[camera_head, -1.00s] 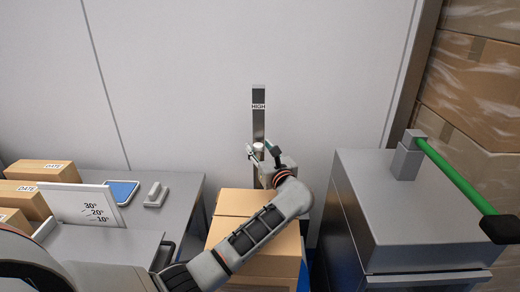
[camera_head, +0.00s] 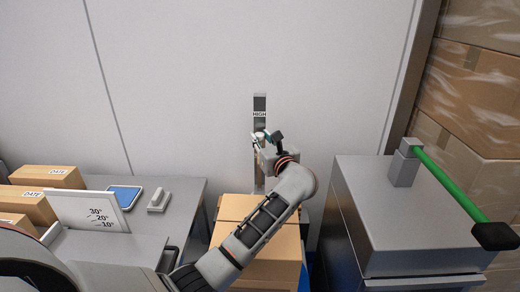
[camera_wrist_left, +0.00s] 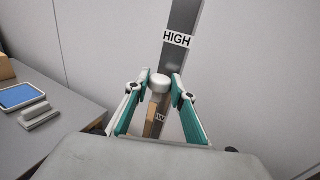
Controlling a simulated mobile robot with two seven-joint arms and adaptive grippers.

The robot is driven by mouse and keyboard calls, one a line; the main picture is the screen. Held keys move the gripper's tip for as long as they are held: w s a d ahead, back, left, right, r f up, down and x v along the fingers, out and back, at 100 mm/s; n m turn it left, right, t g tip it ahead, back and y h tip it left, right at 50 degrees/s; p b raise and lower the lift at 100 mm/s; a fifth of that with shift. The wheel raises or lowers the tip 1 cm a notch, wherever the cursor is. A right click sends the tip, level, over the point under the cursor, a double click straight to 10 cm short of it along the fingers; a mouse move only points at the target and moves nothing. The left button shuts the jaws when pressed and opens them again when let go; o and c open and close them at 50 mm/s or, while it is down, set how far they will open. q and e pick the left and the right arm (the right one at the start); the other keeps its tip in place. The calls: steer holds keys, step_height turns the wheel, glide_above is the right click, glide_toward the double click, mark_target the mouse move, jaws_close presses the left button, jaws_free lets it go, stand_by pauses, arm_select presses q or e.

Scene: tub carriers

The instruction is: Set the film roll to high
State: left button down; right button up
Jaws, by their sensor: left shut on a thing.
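The film roll, with a round white top (camera_wrist_left: 160,84), is at the upright grey rail (camera_head: 259,103) against the wall. My left gripper (camera_head: 266,138) is shut on the roll, with a teal finger on each side of it in the left wrist view (camera_wrist_left: 160,92). The HIGH label (camera_wrist_left: 177,40) is on the rail, above the roll; it also shows in the head view (camera_head: 259,114). Part of another label (camera_wrist_left: 159,118) shows lower down between the fingers. The gripper hides most of the roll in the head view. My right gripper is out of view.
A cardboard box (camera_head: 238,207) stands below my left forearm. A grey cabinet (camera_head: 405,232) with a green-handled lever (camera_head: 455,180) is on the right.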

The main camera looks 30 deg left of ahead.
arm_select(q)
step_height(320, 180, up, 8)
steer(key=shift+r+p, duration=0.15)
steer(key=shift+p, duration=1)
steer(key=shift+r, duration=0.6)
steer(key=c, duration=2)
jaws_free()
steer(key=shift+r, duration=0.1)
steer(key=shift+o, duration=1.4)
steer(key=shift+f, duration=0.3)
steer(key=shift+s+d, duration=0.1)
steer(key=shift+d, duration=0.05)
steer(key=v, duration=0.7)
